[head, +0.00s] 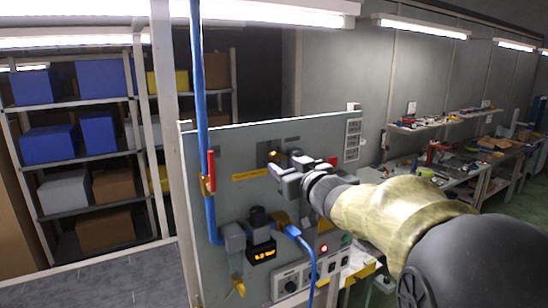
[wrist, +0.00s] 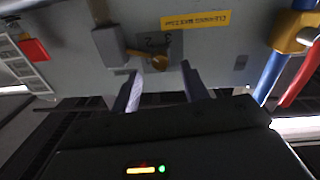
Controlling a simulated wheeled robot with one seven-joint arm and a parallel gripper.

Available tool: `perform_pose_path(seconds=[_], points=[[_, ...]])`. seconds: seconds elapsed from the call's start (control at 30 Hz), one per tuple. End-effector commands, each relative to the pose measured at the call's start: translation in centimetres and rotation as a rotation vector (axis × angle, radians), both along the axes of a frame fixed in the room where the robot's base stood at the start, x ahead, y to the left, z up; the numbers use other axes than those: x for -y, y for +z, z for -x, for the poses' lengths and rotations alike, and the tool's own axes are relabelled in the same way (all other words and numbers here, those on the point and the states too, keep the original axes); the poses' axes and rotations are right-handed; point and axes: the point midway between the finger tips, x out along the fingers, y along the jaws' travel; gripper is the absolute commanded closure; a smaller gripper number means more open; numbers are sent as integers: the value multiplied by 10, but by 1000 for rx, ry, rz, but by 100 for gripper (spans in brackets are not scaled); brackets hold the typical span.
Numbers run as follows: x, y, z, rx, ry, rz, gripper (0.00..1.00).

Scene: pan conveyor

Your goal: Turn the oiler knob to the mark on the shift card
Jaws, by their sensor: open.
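A grey panel (head: 225,135) stands in front of me. A small brass-coloured knob (head: 273,156) sits on its upper part; it also shows in the wrist view (wrist: 158,62), with small dial figures beside it. I take it for the oiler knob, but its label is unreadable. My gripper (head: 284,165) is open in front of the panel at this knob. In the wrist view its two fingers (wrist: 162,86) point at the panel with a gap between them, the knob lying just beyond the tips. Contact cannot be told. I cannot identify the shift card or its mark.
A yellow label (head: 250,174) is beside the knob. A blue pipe with a red lever (head: 211,170) runs up the panel's left side. A black regulator with an amber display (head: 262,252) and a blue hose (head: 307,258) sit below. A grey block (wrist: 110,46) is close to the knob.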

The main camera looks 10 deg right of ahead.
Motion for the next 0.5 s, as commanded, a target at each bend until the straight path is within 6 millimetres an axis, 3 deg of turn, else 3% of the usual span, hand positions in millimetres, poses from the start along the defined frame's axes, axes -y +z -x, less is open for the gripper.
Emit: perform_pose_path(seconds=[0.2,0.5], points=[[-9,2,-31,-1,2,0,55],[-12,0,-40,0,1,0,55]])
